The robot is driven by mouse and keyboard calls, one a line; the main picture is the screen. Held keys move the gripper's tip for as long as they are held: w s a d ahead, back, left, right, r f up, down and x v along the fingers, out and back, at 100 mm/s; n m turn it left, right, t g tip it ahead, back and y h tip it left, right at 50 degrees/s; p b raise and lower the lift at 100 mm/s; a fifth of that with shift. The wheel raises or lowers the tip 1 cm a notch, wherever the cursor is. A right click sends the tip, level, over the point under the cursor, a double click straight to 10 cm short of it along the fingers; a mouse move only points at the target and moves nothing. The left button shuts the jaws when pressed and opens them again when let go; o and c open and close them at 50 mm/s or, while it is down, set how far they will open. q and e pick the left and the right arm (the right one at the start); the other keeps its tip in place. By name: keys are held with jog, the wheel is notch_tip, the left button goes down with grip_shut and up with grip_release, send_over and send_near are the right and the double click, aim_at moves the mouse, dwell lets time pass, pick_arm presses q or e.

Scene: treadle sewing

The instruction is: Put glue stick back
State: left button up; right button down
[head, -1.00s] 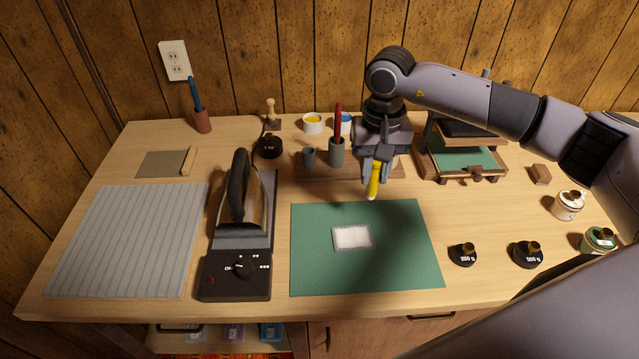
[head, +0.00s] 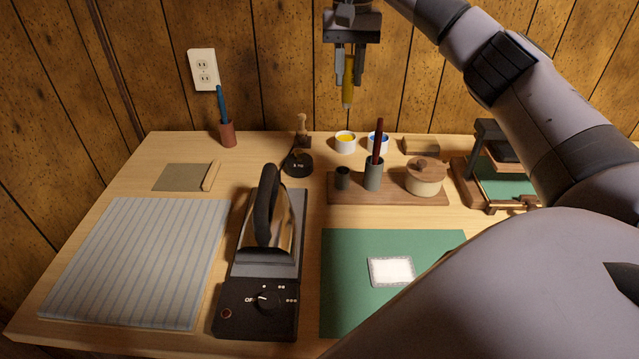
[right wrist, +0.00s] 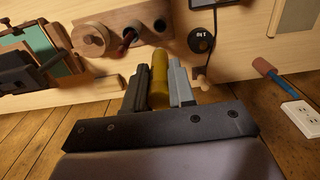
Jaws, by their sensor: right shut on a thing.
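My right gripper (head: 349,82) is shut on the yellow glue stick (head: 348,94), which hangs upright with its lower end pointing down. The gripper holds it high above the back of the table, in front of the wood wall. In the right wrist view the glue stick (right wrist: 160,90) is between the two fingers. My left gripper is not in view.
An iron (head: 268,215) stands left of the green mat (head: 345,270), which bears a white patch (head: 391,271). A wooden press (head: 490,185) is right of the rack.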

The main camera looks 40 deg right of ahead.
jog(key=shift+f, duration=0.45)
notch_tip(320, 180, down, 19)
jog(key=shift+r+b, duration=0.1)
jog(key=shift+b, duration=0.8)
jog(key=shift+f, duration=0.2)
jog(key=c, duration=0.9)
grip_release()
jog(key=shift+c, duration=0.2)
